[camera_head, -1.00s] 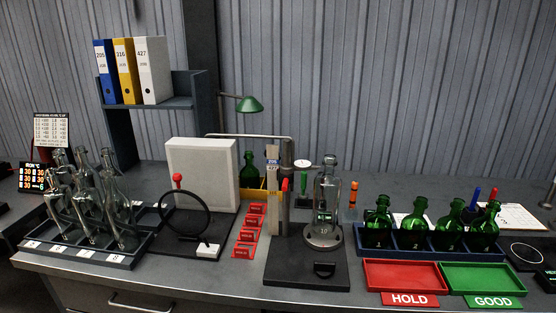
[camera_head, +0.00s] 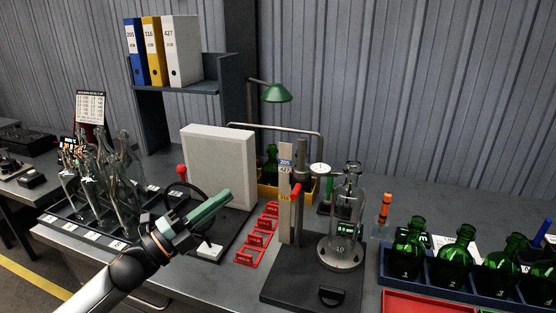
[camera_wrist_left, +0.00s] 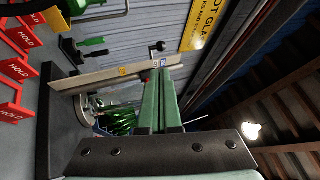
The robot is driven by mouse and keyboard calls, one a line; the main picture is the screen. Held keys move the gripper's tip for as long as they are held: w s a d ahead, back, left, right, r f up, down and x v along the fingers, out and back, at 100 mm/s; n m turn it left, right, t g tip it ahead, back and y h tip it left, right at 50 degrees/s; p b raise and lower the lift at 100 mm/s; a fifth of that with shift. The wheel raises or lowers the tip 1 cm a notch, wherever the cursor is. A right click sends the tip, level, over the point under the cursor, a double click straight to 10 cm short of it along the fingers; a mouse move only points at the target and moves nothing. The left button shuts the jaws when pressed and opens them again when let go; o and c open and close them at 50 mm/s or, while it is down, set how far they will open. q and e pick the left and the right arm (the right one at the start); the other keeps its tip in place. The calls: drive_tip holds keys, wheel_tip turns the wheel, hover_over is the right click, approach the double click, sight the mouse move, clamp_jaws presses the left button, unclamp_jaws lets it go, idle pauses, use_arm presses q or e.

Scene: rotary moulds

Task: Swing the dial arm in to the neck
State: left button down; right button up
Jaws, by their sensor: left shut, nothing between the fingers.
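The gauge stand has a dark base, an upright post (camera_head: 291,215) with labels and a red handle (camera_head: 297,195). Its white round dial (camera_head: 320,169) sits at the upper right of the post, left of the bottle's neck and apart from it in the picture. A clear bottle (camera_head: 347,205) stands upright on the round plate (camera_head: 341,254). My left gripper (camera_head: 226,197), with green fingers, is shut and empty, left of the stand. In the left wrist view, the shut fingers (camera_wrist_left: 164,76) overlap the sideways-looking labelled post (camera_wrist_left: 112,76). My right gripper is out of view.
Red HOLD tags (camera_head: 257,240) lie between my gripper and the stand. A pale panel (camera_head: 217,165) stands behind the gripper. Clear bottles (camera_head: 108,195) are in a rack at left. Green bottles (camera_head: 455,260) are in a blue rack at right.

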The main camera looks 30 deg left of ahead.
use_arm(q)
drive_tip(key=p+x, duration=0.2)
drive_tip(key=x, duration=1.1)
drive_tip(key=shift+w+p, duration=0.15)
drive_tip(key=shift+p, duration=0.25)
drive_tip(key=w+h, duration=0.1)
drive_tip(key=m+g+h+b, duration=0.1)
drive_tip(key=shift+w+a+h, duration=0.2)
drive_tip(key=shift+w+h, duration=0.1)
drive_tip(key=shift+w, duration=0.1)
